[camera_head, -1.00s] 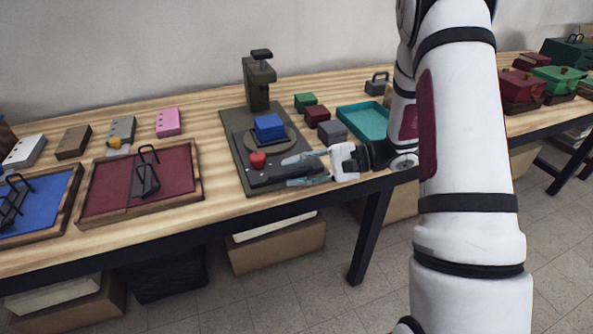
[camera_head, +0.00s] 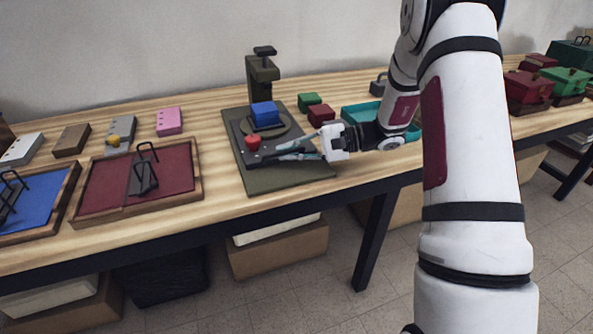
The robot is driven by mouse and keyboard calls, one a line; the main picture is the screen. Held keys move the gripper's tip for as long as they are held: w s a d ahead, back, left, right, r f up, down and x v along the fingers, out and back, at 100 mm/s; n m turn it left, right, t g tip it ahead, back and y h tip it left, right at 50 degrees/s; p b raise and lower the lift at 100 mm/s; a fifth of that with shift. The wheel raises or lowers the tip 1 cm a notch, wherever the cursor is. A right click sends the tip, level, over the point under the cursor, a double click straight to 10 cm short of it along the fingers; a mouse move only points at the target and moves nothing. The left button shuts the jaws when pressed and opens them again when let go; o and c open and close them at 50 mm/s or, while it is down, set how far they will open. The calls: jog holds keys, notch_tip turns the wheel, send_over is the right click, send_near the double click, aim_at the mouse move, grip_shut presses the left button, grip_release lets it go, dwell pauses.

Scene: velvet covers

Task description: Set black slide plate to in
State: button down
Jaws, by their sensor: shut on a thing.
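The black slide plate (camera_head: 264,155) lies on the dark olive base (camera_head: 275,181) of a small press (camera_head: 262,83). A red knob (camera_head: 253,142) stands on its front left corner. A blue block (camera_head: 265,113) rests on the round disc (camera_head: 282,127) on the plate, close in front of the press column and about under its head. My gripper (camera_head: 303,150) reaches in from the right, low over the base, with its fingers at the plate's front right part. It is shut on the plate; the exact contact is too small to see.
Green (camera_head: 309,101) and dark red (camera_head: 321,114) blocks and a teal tray (camera_head: 356,113) stand right of the press, the tray partly behind my arm. A maroon framed board (camera_head: 100,187) lies to the left. A strip of bare table separates it from the base.

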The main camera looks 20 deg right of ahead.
jog(key=w, duration=0.3)
jog(key=shift+w+b, duration=0.25)
jog(key=shift+b, duration=0.15)
jog(key=c, duration=1.7)
grip_release()
jog(key=v, duration=1.2)
jog(key=shift+s, duration=0.1)
